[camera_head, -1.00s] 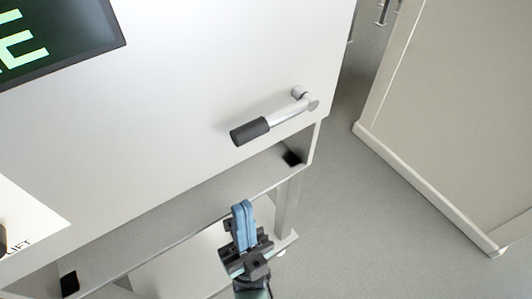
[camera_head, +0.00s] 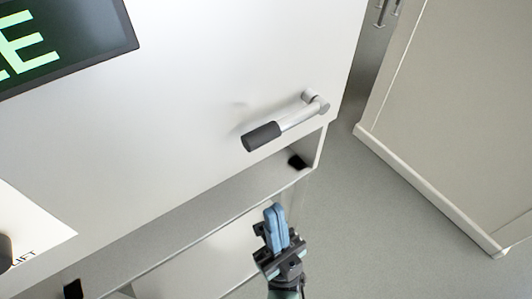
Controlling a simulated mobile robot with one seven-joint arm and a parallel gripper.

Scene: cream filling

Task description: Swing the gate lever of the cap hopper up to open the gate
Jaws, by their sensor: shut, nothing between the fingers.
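The gate lever (camera_head: 285,123) sticks out from the white front panel of the cap hopper (camera_head: 215,75). Its metal pivot is at the upper right, and its dark grip (camera_head: 261,136) points down and to the left. My gripper (camera_head: 276,213) shows at the bottom centre, below the lever and apart from it. Its blue fingers are shut together, with nothing between them, and point up toward the panel's lower edge.
A dark display (camera_head: 65,40) with green letters is at the upper left. A white label and a dark knob (camera_head: 5,252) are at the lower left. A beige cabinet or wall (camera_head: 455,110) stands at the right, with clear grey floor (camera_head: 385,225) between.

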